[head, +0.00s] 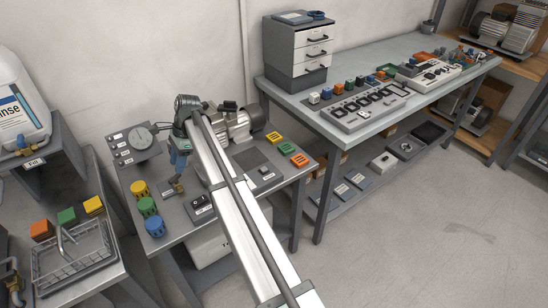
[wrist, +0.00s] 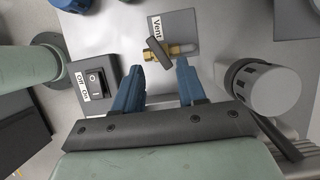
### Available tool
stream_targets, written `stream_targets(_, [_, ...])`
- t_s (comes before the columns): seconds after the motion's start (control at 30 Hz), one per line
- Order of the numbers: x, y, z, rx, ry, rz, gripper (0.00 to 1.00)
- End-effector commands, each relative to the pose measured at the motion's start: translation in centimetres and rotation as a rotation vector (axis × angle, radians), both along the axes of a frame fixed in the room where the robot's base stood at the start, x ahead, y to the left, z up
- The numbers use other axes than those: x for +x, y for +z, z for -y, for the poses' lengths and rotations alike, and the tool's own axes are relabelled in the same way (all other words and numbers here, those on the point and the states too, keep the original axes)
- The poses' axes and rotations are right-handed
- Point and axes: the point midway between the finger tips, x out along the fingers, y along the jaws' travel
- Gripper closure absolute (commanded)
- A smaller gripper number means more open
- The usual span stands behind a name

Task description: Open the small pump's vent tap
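The vent tap (wrist: 182,49) is a small brass valve with a dark lever (wrist: 158,54) lying diagonally across its body, beside a label reading "Vent" (wrist: 156,28). My gripper (wrist: 160,68) is open, its two blue fingers apart with nothing visible between them. In the wrist view the tap lies just beyond the fingertips, about midway between them. Whether a fingertip touches the lever I cannot tell. In the head view my gripper (head: 179,165) points down over the bench, with brass fittings (head: 178,187) just below it. The small pump (head: 236,124) stands behind it, partly hidden by my arm.
An Off/On switch (wrist: 95,84) lies left of the fingers, and a pale ribbed cylinder (wrist: 274,90) is close on the right. A blue part (wrist: 72,4) shows at the top edge. Yellow, green and blue caps (head: 147,207) stand at the bench's left.

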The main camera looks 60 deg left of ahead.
Motion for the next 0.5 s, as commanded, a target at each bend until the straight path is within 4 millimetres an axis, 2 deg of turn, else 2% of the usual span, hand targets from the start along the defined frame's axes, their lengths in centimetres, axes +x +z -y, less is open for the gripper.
stream_targets(0.5, [3.3,7.8,-0.1,0.000,0.002,0.000,0.60])
